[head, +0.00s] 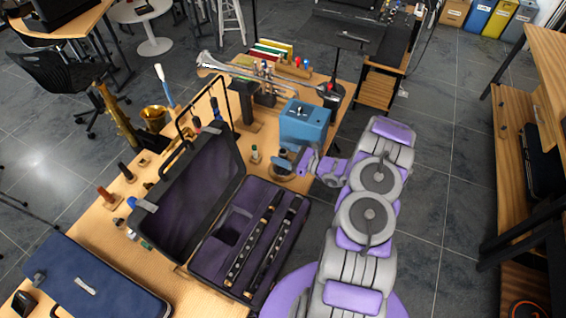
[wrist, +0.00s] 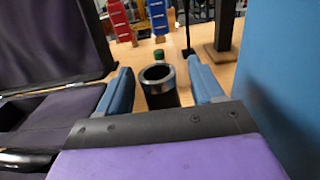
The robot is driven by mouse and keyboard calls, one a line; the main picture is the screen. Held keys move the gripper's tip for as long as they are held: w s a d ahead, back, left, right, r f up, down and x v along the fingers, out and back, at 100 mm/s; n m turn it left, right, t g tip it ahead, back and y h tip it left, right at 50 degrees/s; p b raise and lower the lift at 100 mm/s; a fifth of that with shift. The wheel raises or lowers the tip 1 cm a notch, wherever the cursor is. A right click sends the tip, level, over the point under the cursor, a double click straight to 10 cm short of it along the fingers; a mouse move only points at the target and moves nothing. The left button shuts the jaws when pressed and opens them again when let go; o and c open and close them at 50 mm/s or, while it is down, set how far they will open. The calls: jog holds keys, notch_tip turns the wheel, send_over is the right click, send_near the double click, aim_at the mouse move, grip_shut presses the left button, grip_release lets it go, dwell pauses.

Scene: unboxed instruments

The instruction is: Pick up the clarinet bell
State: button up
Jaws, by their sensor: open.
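The clarinet bell (wrist: 160,88), a short black cylinder with a silvery rim and an open top, stands upright on the wooden table in the wrist view. My gripper (wrist: 159,66) is open, with one blue finger on each side of the bell. A small gap seems to show on both sides, and the bell's lower part is hidden behind the gripper's dark front edge. In the head view my gripper (head: 290,164) is low over the table, between the open case and the blue box, and largely covers the bell there.
A blue box (head: 305,123) stands close to the right of my gripper. The open instrument case (head: 222,262) with black clarinet pieces lies to the left, its lid raised. A green-capped bottle (head: 254,154) stands just behind the bell. A trumpet (head: 245,72) rests farther back.

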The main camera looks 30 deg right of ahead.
jog(key=shift+c, duration=0.4)
jog(key=c, duration=1)
jog(key=shift+d+r, duration=0.1)
